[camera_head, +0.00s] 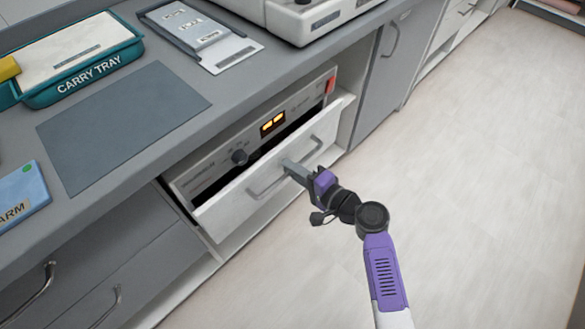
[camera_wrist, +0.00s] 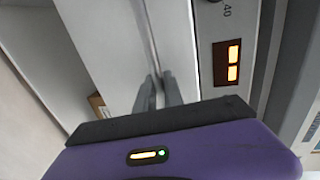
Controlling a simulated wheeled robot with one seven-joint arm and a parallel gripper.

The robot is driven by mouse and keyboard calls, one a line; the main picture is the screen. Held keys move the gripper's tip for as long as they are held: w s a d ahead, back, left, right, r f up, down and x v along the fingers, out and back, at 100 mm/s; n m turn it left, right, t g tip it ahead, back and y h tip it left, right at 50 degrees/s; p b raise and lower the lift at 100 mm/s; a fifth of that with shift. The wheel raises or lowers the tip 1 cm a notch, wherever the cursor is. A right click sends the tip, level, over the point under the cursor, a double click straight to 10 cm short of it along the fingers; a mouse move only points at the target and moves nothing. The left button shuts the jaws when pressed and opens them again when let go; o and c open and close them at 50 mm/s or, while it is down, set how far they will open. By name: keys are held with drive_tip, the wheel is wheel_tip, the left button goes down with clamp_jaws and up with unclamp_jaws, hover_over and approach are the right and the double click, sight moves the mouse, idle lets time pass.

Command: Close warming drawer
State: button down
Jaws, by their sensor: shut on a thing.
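The warming drawer (camera_head: 230,207) is a white front with a long bar handle (camera_head: 264,190), set under the counter. It stands partly open, with a dark gap between its front and the control panel (camera_head: 252,141). My gripper (camera_head: 289,168) is at the middle of the handle, its fingers shut on the bar. In the wrist view, the two grey fingers (camera_wrist: 158,92) close around the handle bar in front of the pale drawer front (camera_wrist: 176,35). The drawer's inside is mostly hidden.
The panel has a dark knob (camera_head: 239,157) and a lit orange display (camera_head: 272,123). Grey drawers (camera_head: 146,276) are to the left and a grey cabinet door (camera_head: 385,75) to the right. A teal carry tray (camera_head: 84,88) sits on the counter. The pale floor (camera_head: 480,190) is clear.

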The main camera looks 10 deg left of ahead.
sight(280, 160)
drive_tip(key=x, duration=0.1)
drive_tip(key=b+x, duration=0.1)
drive_tip(key=x, duration=0.1)
drive_tip(key=b+x, duration=0.1)
drive_tip(key=shift+w+a+r, duration=0.1)
drive_tip(key=shift+w+r, duration=0.1)
drive_tip(key=shift+r, duration=0.1)
drive_tip(key=c, duration=1.5)
unclamp_jaws()
drive_tip(key=shift+a+r, duration=0.1)
drive_tip(key=shift+o, duration=0.2)
drive_tip(key=p+v, duration=0.1)
drive_tip(key=v, duration=0.7)
drive_tip(key=shift+p, duration=0.35)
